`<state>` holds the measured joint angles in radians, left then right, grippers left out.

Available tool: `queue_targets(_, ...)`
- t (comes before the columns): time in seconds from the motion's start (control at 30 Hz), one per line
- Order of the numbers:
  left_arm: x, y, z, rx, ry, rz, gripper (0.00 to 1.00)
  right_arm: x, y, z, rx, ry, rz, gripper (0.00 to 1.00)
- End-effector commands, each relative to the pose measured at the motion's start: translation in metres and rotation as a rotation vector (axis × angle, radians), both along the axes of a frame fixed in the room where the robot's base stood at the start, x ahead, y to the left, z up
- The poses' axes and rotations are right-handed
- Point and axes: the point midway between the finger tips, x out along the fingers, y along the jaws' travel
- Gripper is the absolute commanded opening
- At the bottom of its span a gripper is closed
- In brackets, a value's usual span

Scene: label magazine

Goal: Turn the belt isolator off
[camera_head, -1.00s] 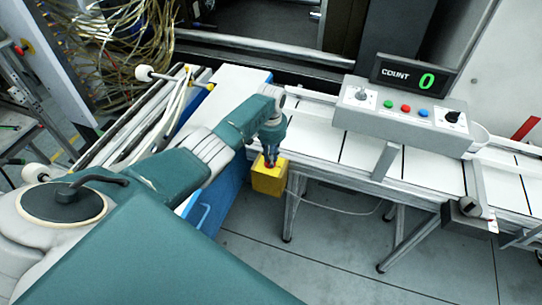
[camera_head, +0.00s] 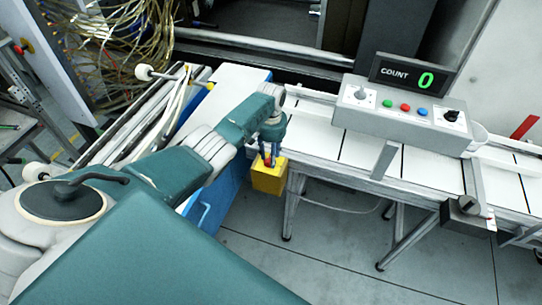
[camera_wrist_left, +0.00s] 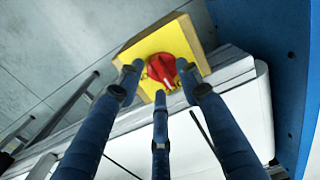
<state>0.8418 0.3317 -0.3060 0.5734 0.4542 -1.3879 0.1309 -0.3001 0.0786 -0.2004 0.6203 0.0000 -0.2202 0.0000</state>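The belt isolator is a yellow box (camera_head: 268,181) with a red rotary knob (camera_wrist_left: 163,70), at the left end of the conveyor. The box also shows in the wrist view (camera_wrist_left: 190,28). My right gripper is not in view.
The white conveyor (camera_head: 309,140) runs right from the isolator. A grey control box (camera_head: 400,122) with buttons stands on it, below a counter display (camera_head: 413,75) reading 0. A blue cabinet (camera_head: 228,192) is close beside the isolator. The floor in front is open.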

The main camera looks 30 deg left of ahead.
Motion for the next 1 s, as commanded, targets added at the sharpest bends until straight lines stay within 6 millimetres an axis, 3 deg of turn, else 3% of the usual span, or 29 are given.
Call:
queue_targets(0.23, -0.001, 0.000, 0.001, 0.000, 0.002, -0.001, 0.35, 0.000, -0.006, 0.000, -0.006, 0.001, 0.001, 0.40)
queue_targets(0.37, 0.000, 0.000, 0.012, 0.000, -0.001, -0.002, 0.35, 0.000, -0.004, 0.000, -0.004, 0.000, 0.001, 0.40)
queue_targets(0.8, 0.000, 0.000, 0.098, 0.000, -0.001, -0.001, 0.35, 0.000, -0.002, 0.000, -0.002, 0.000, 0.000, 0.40)
queue_targets(1.0, 0.000, 0.000, 0.117, 0.000, 0.001, -0.001, 0.35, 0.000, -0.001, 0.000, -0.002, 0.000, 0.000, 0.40)
